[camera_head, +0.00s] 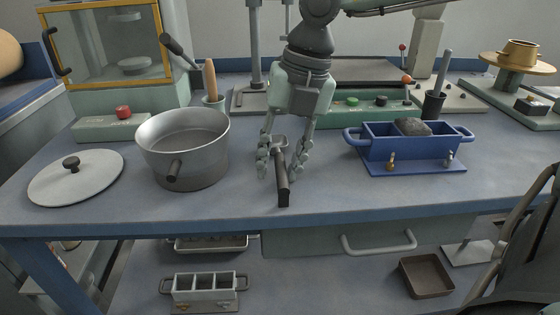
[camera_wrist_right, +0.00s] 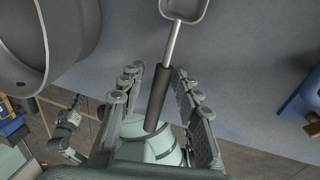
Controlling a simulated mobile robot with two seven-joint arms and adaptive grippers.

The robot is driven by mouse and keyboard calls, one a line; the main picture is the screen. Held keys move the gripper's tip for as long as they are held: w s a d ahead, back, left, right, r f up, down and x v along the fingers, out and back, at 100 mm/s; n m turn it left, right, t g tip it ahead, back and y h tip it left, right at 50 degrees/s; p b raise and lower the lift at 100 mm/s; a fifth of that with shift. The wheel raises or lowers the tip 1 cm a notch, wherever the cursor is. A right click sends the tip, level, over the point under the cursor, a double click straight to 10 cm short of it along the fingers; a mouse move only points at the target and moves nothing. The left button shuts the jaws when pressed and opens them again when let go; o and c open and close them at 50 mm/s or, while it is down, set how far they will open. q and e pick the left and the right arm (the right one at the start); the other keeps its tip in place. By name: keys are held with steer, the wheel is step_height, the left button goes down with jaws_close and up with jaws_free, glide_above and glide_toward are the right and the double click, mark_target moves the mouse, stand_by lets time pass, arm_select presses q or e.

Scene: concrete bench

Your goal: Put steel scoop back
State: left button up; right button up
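The steel scoop (camera_head: 283,187) is in the middle of the bench, its dark handle toward the front edge and its bowl toward the back. The right wrist view shows its handle (camera_wrist_right: 158,97) and shiny bowl (camera_wrist_right: 184,8). My right gripper (camera_head: 283,168) points down over the scoop. Its fingers (camera_wrist_right: 158,98) stand on both sides of the handle, with a visible gap on each side, so it is open. The head view does not show my left gripper; a grey-green jointed part at the left of the right wrist view may be it, too small to read.
A large steel pot (camera_head: 185,150) stands just left of the scoop, with a lid (camera_head: 76,177) further left. A blue caddy (camera_head: 413,165) holding a grey lump stands to the right. Cups with handled tools (camera_head: 213,101) (camera_head: 434,104) stand behind.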

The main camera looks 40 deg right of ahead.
arm_select(q)
steer(key=shift+a, duration=0.1)
